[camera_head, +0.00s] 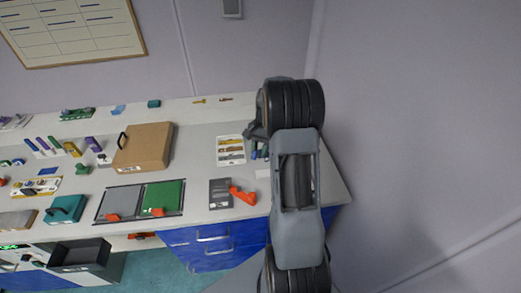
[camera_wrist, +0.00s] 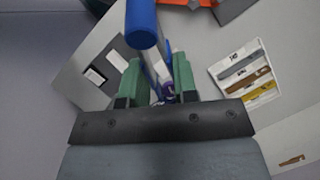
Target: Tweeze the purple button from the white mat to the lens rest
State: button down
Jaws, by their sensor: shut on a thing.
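My gripper (camera_wrist: 158,72) shows in the wrist view with two green fingers. They are closed on a slim tool (camera_wrist: 142,22) that has a thick blue end and a pale shaft running down between the fingers. A small purple spot (camera_wrist: 168,97) shows low between the fingers; I cannot tell whether it is the button or part of the tool. I cannot make out a white mat or lens rest for certain. In the head view my arm hides most of the gripper and what lies under it.
A white holder (camera_wrist: 247,75) with several strips lies to the right in the wrist view. A dark grey plate (camera_wrist: 82,62) with pale labels is to the left. In the head view, a brown case (camera_head: 143,148) and a green panel (camera_head: 163,196) stand further left on the bench.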

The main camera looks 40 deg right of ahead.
jog(key=shift+a, duration=0.1)
jog(key=w+a+f+n+g+h+b, duration=0.1)
jog(key=w+a+f+n+b, duration=0.1)
jog(key=a, duration=0.6)
jog(key=w+a+f+n+g+h+b, duration=0.1)
jog(key=w+a+f+n+b, duration=0.1)
jog(key=a, duration=0.7)
jog(key=w+f+n, duration=0.1)
jog(key=w+n, duration=0.1)
jog(key=n, duration=0.1)
jog(key=shift+w+a+f+n, duration=0.25)
jog(key=shift+f+n, duration=0.05)
jog(key=shift+f, duration=0.05)
